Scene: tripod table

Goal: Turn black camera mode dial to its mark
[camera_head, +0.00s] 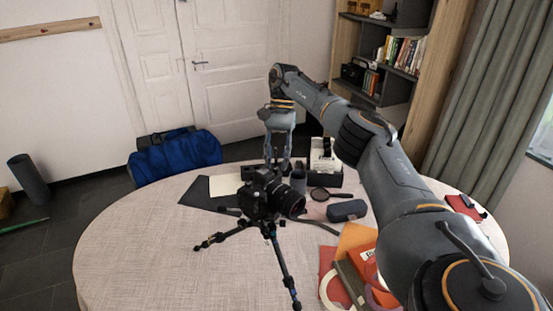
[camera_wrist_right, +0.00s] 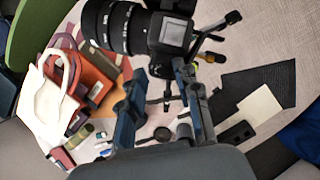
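A black camera (camera_head: 258,190) with a large lens stands on a small black tripod (camera_head: 276,255) on the round table. The camera also shows at the top of the right wrist view (camera_wrist_right: 140,28), lens to the left. I cannot make out its mode dial or the mark in either view. My right gripper (camera_head: 278,166) points down just behind the camera in the head view. In the right wrist view its two fingers (camera_wrist_right: 158,76) are apart with nothing between them, close to the camera body. I cannot tell whether they touch it. My left gripper is not in view.
A black case (camera_head: 347,210), a magnifying glass (camera_head: 320,194) and a white box (camera_head: 323,155) lie right of the camera. A dark folder (camera_head: 200,195) lies left. The table's left part is clear.

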